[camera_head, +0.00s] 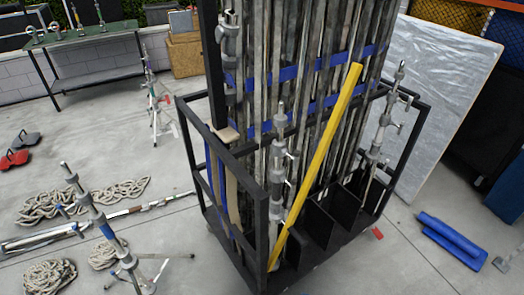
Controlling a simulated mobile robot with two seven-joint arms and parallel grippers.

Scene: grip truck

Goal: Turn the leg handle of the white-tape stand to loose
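Neither of my grippers shows in the head view. Several metal stands are in view. One with a blue band (106,228) stands at the front left, its legs spread on the floor. A thinner stand (154,103) stands farther back at the left, with small coloured parts on it. Other stands are upright in the black cart, one at its front (279,160) and one at its right (383,122). I cannot tell for sure which stand bears white tape. The leg handles are too small to read as tight or loose.
The black cart (258,215) holds many poles and a slanted yellow bar (318,160). Coiled ropes (82,198) and a long pole (40,243) lie at the left. Blue pieces (452,240) lie at the right. A green table (85,36) stands at the back left. Open floor lies between.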

